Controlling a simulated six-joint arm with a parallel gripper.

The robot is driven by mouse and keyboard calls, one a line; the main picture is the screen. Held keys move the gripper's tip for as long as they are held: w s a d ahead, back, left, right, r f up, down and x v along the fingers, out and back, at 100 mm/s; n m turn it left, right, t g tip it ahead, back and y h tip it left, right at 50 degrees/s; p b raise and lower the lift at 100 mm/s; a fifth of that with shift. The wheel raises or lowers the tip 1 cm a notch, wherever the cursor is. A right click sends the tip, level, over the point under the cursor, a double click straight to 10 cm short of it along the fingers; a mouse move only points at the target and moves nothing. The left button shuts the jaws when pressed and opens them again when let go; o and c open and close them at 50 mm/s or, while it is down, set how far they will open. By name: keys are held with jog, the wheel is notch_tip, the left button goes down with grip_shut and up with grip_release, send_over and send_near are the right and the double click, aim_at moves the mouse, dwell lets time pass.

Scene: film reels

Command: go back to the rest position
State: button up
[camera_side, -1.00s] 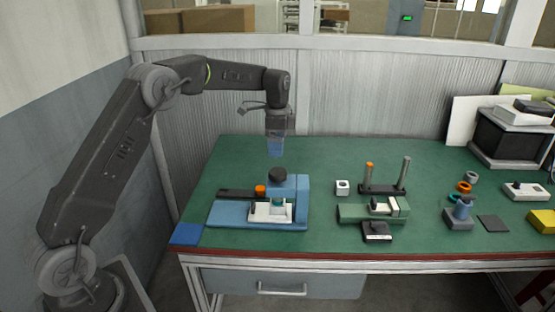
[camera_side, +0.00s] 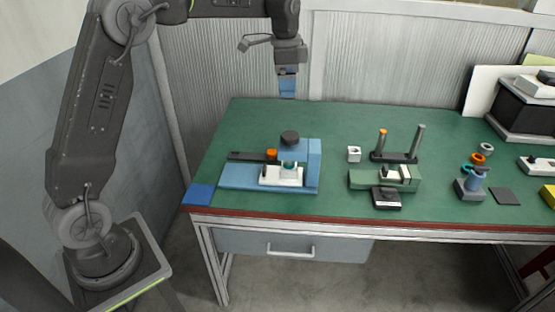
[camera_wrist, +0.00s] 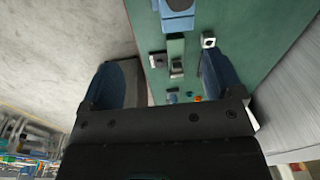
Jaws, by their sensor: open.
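My gripper (camera_side: 288,88) hangs above the back of the green bench, pointing down, with its blue fingers near the corrugated wall in the side view. In the wrist view my gripper (camera_wrist: 160,85) shows its two blue fingers wide apart with nothing held between them. The blue press-like fixture (camera_side: 240,178) with a black knob (camera_side: 290,138) stands on the bench below and in front of my gripper, well apart from it. A white block (camera_side: 281,176) and an orange part (camera_side: 271,154) sit on the fixture.
A green fixture (camera_side: 362,180), a stand with two posts (camera_side: 394,157) and a white cube (camera_side: 354,154) stand mid-bench. Several rings and small parts lie right. A black box (camera_side: 525,108) fills the back right corner. The bench's back left (camera_side: 245,120) is clear.

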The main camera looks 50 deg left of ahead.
jog(key=s+d+r+n+t, duration=0.25)
jog(key=s+d+r, duration=0.25)
jog(key=s, duration=0.5)
jog(key=s+d+f+n+t, duration=0.1)
jog(key=s+d+f+n, duration=0.1)
jog(key=s, duration=0.8)
jog(key=s+d+f+n+t, duration=0.1)
jog(key=s+d+f+n, duration=0.2)
jog(key=s, duration=0.7)
jog(key=shift+s+d+n, duration=0.15)
jog(key=shift+s+n, duration=0.05)
jog(key=shift+n, duration=0.15)
